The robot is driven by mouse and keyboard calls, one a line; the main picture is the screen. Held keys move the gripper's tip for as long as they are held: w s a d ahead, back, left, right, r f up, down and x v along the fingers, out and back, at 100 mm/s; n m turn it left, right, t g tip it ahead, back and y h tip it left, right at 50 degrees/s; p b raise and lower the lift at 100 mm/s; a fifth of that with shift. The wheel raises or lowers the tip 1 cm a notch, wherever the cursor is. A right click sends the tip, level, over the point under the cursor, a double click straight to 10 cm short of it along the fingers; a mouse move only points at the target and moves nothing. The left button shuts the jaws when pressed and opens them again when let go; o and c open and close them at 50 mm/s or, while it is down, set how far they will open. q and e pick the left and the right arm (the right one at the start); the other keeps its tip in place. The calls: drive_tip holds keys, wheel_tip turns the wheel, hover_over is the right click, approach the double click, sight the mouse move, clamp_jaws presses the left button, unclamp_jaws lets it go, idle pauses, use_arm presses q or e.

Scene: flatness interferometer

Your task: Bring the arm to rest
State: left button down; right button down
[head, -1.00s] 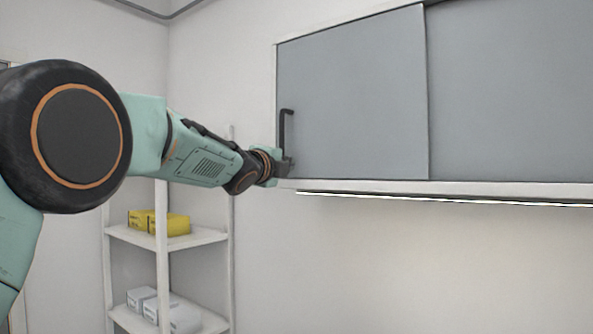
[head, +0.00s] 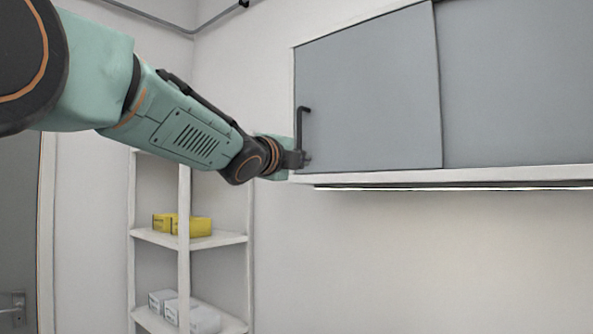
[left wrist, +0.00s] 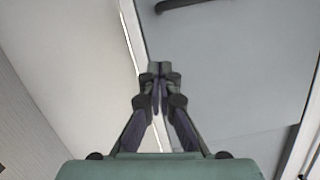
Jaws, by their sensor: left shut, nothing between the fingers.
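My left arm reaches in from the left in the head view. Its gripper (head: 303,159) is at the lower left corner of a grey sliding cabinet door, just below the door's black handle (head: 301,125). In the left wrist view the fingers of the left gripper (left wrist: 160,75) are together and empty, in front of the cabinet's lower edge. The handle also shows at the top of that view (left wrist: 190,3), apart from the fingertips. My right gripper is in neither view.
The wall cabinet has a left door (head: 375,90) and another grey panel (head: 515,80) to its right. A light strip (head: 450,188) runs beneath. A white shelf rack (head: 184,270) with yellow boxes (head: 182,224) and white boxes (head: 185,308) stands below my arm. The wall at lower right is bare.

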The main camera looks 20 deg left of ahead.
use_arm(q)
drive_tip(key=s+f+n+g+y+b, duration=0.2)
drive_tip(key=f+n, duration=0.6)
drive_tip(key=f, duration=1.3)
drive_tip(key=s+f+n+g+h+b, duration=0.1)
drive_tip(key=s+f+n+g+b, duration=0.2)
drive_tip(key=f+n, duration=1.15)
drive_tip(key=s+a+f+m+g+b, duration=0.15)
drive_tip(key=s+f, duration=0.35)
drive_tip(key=f, duration=0.5)
drive_tip(key=s+d+f+g+y, duration=0.15)
drive_tip(key=s+f, duration=0.35)
drive_tip(key=f, duration=0.5)
drive_tip(key=s+a+f+m+g+b, duration=0.15)
drive_tip(key=s+f, duration=0.35)
drive_tip(key=f, duration=0.5)
drive_tip(key=s+f+n+g+b, duration=0.1)
drive_tip(key=s+f+g+b, duration=0.1)
drive_tip(key=s+f, duration=0.5)
drive_tip(key=s+f+n+g+b, duration=0.1)
drive_tip(key=s+f+g, duration=0.3)
drive_tip(key=s+f, duration=0.4)
drive_tip(key=s+a+f+n+g+b, duration=0.1)
drive_tip(key=s+f, duration=0.6)
drive_tip(key=s, duration=0.9)
drive_tip(key=shift+s+f+g+b, duration=0.15)
drive_tip(key=shift+s+g+b, duration=0.15)
drive_tip(key=shift+g+b, duration=0.6)
drive_tip(key=shift+y, duration=0.25)
